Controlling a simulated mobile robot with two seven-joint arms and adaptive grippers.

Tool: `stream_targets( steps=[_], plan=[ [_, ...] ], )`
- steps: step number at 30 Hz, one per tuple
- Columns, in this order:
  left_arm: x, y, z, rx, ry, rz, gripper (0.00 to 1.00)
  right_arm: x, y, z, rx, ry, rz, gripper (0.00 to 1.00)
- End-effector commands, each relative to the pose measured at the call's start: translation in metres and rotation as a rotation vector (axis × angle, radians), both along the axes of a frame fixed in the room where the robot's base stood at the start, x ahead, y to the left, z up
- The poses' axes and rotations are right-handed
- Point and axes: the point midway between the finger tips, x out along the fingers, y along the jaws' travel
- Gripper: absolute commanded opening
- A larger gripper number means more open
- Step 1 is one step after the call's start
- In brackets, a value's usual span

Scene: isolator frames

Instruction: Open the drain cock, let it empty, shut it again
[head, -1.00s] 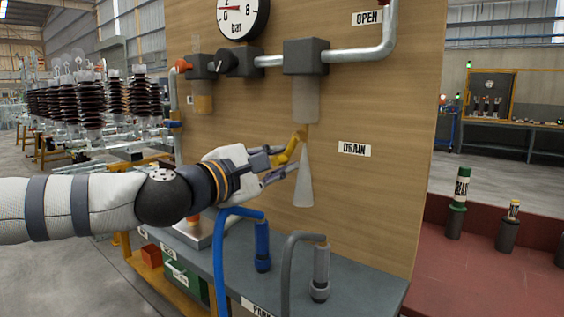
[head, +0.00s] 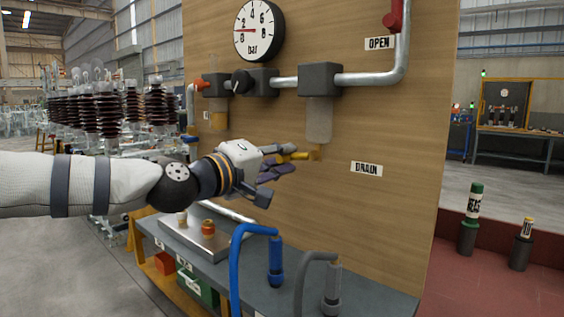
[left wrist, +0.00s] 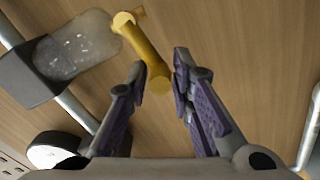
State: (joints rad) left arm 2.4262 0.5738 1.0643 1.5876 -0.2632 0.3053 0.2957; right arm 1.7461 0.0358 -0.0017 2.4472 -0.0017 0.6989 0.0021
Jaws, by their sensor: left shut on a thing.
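The drain cock's yellow lever (head: 297,156) sits under the filter bowl (head: 319,122), near the DRAIN label (head: 367,169). The lever lies about level, pointing left, and no spray shows below it. My left gripper (head: 278,165) is at the lever's free end, shut on it. In the left wrist view the lever (left wrist: 150,50) reaches between the two fingers (left wrist: 159,63), and the cloudy bowl (left wrist: 78,45) is at upper left. The exact finger contact is hard to see. My right gripper is not in view.
A pressure gauge (head: 259,30) hangs above, its needle pointing left. A red handle (head: 393,18) is by the OPEN label (head: 379,43). Blue (head: 275,258) and grey (head: 332,290) hose couplings stand on the bench below.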

Motion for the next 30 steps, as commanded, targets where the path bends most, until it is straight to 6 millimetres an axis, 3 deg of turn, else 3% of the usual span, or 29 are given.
stream_targets(
  steps=[12, 28, 29, 30],
  plan=[
    [-0.0017, -0.0035, 0.0031, 0.141, -0.089, -0.011, 0.00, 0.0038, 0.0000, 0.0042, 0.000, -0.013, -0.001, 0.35],
    [-0.0016, -0.0036, 0.0025, 0.158, -0.099, -0.013, 0.00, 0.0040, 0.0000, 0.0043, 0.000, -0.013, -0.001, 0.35],
    [-0.0016, -0.0036, 0.0024, 0.158, -0.099, -0.013, 0.23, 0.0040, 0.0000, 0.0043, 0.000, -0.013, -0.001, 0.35],
    [-0.0015, -0.0035, 0.0026, 0.157, -0.099, -0.012, 0.32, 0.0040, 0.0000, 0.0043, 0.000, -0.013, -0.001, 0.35]
  ],
)
